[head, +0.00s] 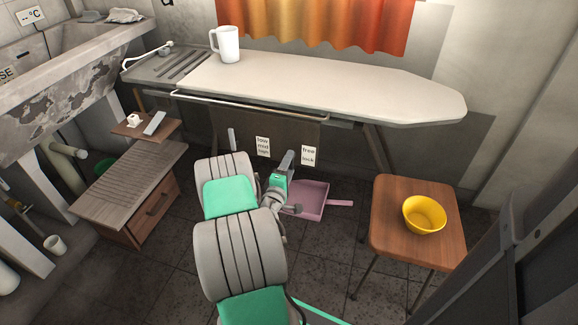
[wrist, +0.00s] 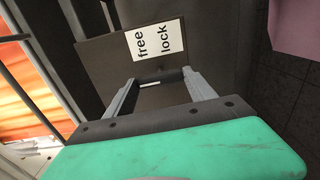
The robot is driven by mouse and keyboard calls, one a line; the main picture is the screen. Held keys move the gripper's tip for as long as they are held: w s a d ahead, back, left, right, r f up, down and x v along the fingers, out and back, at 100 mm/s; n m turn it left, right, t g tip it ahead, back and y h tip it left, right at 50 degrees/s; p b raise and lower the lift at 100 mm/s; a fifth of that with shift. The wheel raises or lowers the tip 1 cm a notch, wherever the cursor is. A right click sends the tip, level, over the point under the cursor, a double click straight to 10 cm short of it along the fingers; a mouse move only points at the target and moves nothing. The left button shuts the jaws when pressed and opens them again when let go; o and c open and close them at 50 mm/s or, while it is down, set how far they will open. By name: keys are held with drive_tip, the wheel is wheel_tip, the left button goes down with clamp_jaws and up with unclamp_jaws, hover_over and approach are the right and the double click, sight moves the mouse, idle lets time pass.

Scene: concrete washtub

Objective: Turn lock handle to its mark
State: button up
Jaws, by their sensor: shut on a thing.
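My gripper (head: 288,158) is at the front panel under the ironing board (head: 330,84). In the wrist view my gripper (wrist: 157,78) has its two grey fingers spread on either side of a dark bar, which appears to be the lock handle (wrist: 158,76). The fingers are shut on its ends. The "free / lock" label (wrist: 155,42) is just beyond the handle; the same label (head: 308,156) shows right of my gripper in the head view. The handle is hidden behind my gripper there. I cannot tell which word it points to.
A light-grey lever (head: 231,138) stands left of a second label (head: 263,147). A pink dustpan (head: 312,200) lies on the floor below. A wooden stool (head: 385,235) with a yellow bowl (head: 424,214) stands right. A drawer cabinet (head: 135,190) stands left. A white mug (head: 229,45) is on the board.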

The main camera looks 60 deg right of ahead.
drive_tip(key=o, duration=1.4)
drive_tip(key=a, duration=0.5)
drive_tip(key=s+a, duration=0.1)
drive_tip(key=a, duration=0.1)
drive_tip(key=shift+s+a, duration=0.1)
drive_tip(key=shift+a, duration=0.25)
